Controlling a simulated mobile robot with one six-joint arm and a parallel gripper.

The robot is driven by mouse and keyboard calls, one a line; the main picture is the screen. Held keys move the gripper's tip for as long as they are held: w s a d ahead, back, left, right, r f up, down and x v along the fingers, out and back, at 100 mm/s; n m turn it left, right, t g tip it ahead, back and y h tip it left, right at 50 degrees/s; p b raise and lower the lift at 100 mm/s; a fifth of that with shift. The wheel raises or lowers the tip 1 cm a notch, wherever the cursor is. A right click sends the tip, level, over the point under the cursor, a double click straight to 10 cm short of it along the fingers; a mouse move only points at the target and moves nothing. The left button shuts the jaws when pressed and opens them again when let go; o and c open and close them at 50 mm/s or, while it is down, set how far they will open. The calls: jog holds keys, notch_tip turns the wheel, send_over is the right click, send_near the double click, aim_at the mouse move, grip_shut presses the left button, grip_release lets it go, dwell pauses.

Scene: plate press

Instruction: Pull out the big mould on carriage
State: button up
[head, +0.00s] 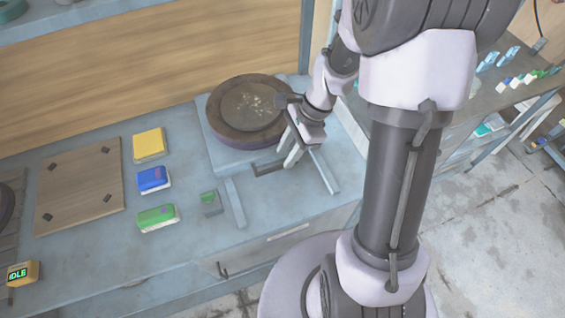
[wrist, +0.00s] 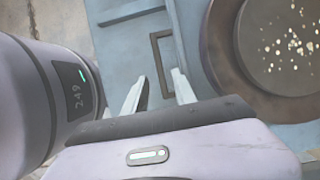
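The big mould (head: 248,104) is a round brown disc with a speckled, sunken top, and its rim also shows in the wrist view (wrist: 226,45). It sits on a pale blue carriage (head: 222,152) at the back of the bench. A dark rectangular handle (head: 268,169) sticks out from the carriage's front and also shows in the wrist view (wrist: 157,66). My gripper (head: 292,158) is open by the handle. In the wrist view its two fingers (wrist: 160,76) lie either side of the handle's bar, with gaps; I cannot tell their height above it.
Two pale rails (head: 235,203) run forward from the carriage. Bench between the rails is clear.

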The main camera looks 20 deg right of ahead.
aim_at(280, 166)
jog(key=b+x, duration=0.1)
jog(key=x, duration=0.2)
jog(key=shift+f, duration=0.25)
grip_shut()
dwell(1.2)
